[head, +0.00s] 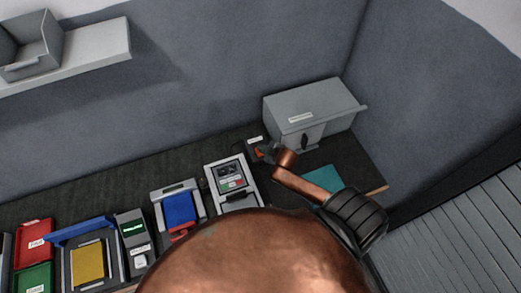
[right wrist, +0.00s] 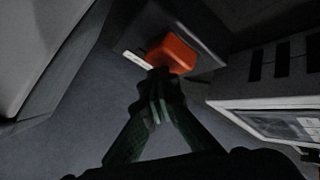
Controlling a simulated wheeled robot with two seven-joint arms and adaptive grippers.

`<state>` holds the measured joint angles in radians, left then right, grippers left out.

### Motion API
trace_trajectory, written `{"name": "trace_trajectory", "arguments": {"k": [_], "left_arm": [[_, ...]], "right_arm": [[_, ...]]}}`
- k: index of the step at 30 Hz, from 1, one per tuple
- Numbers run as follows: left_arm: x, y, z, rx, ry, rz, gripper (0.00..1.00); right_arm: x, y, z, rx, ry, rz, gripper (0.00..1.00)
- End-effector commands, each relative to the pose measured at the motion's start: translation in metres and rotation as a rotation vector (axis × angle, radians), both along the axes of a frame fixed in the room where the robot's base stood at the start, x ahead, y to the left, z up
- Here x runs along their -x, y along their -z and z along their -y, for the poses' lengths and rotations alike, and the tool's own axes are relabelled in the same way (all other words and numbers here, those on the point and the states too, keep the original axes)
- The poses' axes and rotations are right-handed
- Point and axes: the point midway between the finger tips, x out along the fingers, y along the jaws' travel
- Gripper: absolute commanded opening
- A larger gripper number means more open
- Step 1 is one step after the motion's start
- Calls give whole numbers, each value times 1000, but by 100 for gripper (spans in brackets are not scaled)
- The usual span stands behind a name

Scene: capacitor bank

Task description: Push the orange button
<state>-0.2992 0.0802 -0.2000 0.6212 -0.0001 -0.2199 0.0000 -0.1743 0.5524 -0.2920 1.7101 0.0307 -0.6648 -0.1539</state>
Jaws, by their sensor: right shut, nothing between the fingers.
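The orange button (right wrist: 172,52) is a bright block on a dark housing (right wrist: 205,25) in the right wrist view, with a small white label (right wrist: 138,60) beside it. In the head view only a small orange part (head: 260,153) shows beside my right gripper (head: 269,152). In the right wrist view my right gripper (right wrist: 159,82) is shut and empty, its fingertips together at the button's lower edge. They overlap the edge in the picture; I cannot tell whether they touch it. My left gripper is not in view.
A grey cabinet (head: 316,112) stands right behind my right gripper. A card terminal (head: 231,178) stands to its left and a teal mat (head: 323,180) to its right. A blue device (head: 179,208) and a red tray (head: 34,232) are further left. A wall shelf (head: 95,53) hangs upper left.

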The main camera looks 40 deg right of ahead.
Motion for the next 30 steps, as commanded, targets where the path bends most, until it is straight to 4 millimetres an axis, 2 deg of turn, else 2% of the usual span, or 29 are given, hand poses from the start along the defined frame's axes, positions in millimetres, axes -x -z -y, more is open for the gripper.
{"name": "trace_trajectory", "arguments": {"k": [9,30], "left_arm": [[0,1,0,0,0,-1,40],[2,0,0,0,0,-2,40]], "right_arm": [[0,9,-1,-1,0,-1,0],[1,10,0,0,1,-2,0]]}}
